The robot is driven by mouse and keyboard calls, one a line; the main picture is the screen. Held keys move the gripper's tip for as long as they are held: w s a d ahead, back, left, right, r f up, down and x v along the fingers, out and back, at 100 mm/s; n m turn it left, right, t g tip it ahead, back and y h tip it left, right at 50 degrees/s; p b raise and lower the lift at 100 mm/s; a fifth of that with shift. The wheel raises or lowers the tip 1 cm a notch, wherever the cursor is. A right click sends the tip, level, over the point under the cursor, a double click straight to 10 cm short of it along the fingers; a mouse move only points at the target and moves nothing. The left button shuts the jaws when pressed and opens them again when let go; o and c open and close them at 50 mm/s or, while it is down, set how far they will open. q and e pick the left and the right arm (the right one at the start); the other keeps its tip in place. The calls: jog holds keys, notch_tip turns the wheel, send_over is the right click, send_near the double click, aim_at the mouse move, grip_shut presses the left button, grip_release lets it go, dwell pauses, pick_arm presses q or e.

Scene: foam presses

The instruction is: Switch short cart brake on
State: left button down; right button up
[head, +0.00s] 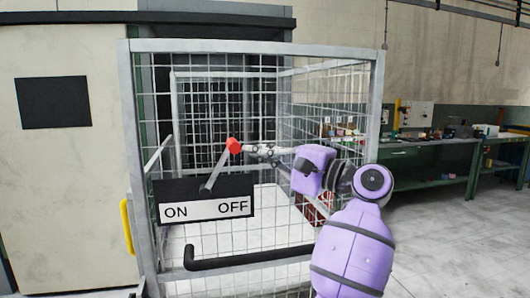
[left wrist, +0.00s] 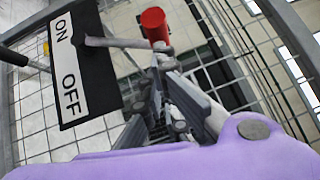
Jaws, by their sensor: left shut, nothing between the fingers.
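The brake lever (head: 217,168) is a grey rod with a red knob (head: 234,146) on the front of the mesh cart. It rises from a black plate with a white ON/OFF label (head: 206,209) and leans up and right, towards the OFF side. My left gripper (head: 250,149) is shut and empty, with its tips just right of the knob. In the left wrist view the red knob (left wrist: 154,24) is just beyond the fingertips (left wrist: 163,62); I cannot tell whether they touch. My right gripper is not in view.
The cart's grey mesh frame (head: 128,120) stands close behind the lever. A black handle bar (head: 250,258) runs below the label. A yellow handle (head: 127,226) is at the left. Green workbenches (head: 420,160) stand at the back right, with open floor before them.

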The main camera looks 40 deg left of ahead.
aim_at(235, 140)
pick_arm(q)
jog(key=shift+r, duration=0.1)
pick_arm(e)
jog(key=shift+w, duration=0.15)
